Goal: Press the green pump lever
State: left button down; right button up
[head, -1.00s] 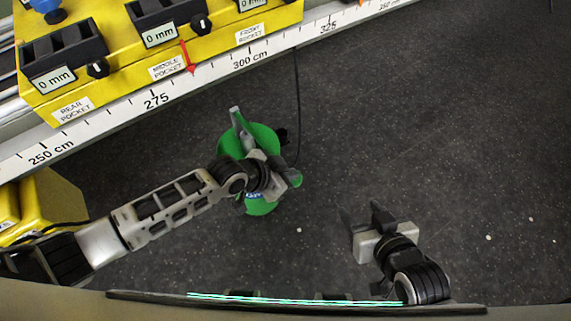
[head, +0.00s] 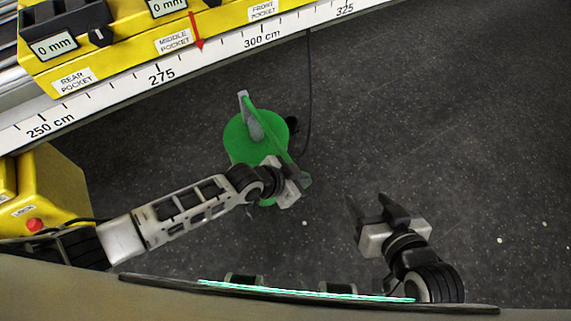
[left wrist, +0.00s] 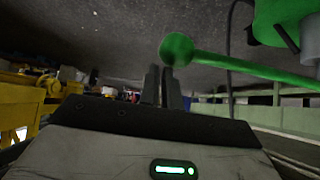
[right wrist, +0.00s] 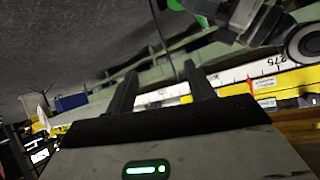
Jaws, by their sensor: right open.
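The green pump (head: 243,141) stands on the dark floor below the yellow bench in the head view. Its green lever (head: 277,143) slants from the grey upright at the top down to the right, ending beside my left gripper (head: 298,186). In the left wrist view the lever (left wrist: 240,66) crosses from the right and its ball end (left wrist: 177,48) shows just beyond the fingertips of my left gripper (left wrist: 164,72). Those fingers are close together with nothing seen between them. Whether they touch the lever is unclear. My right gripper (head: 370,203) is open and empty, right of the pump.
The yellow bench (head: 120,60) with a white ruler edge (head: 200,62) runs across the upper left. A dark cable (head: 309,90) hangs down behind the pump. A yellow box (head: 45,190) with a red button stands at the left. The floor (head: 450,130) at right is clear.

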pick_arm(q)
jog(key=s+a+r+p, duration=0.4)
jog(key=s+r+p, duration=0.1)
jog(key=r, duration=0.5)
jog(key=shift+s+r, duration=0.2)
jog(key=shift+s, duration=0.6)
pick_arm(e)
jog(key=shift+s+d+r+n+g+h, duration=0.15)
jog(key=shift+d+r+n, duration=0.15)
jog(key=shift+r, duration=0.15)
jog(key=shift+w+d+r+n+g+h, duration=0.15)
jog(key=shift+d+r+n, duration=0.1)
jog(key=shift+r, duration=0.15)
pick_arm(q)
jog(key=shift+a, duration=0.1)
pick_arm(e)
jog(key=shift+s, duration=0.1)
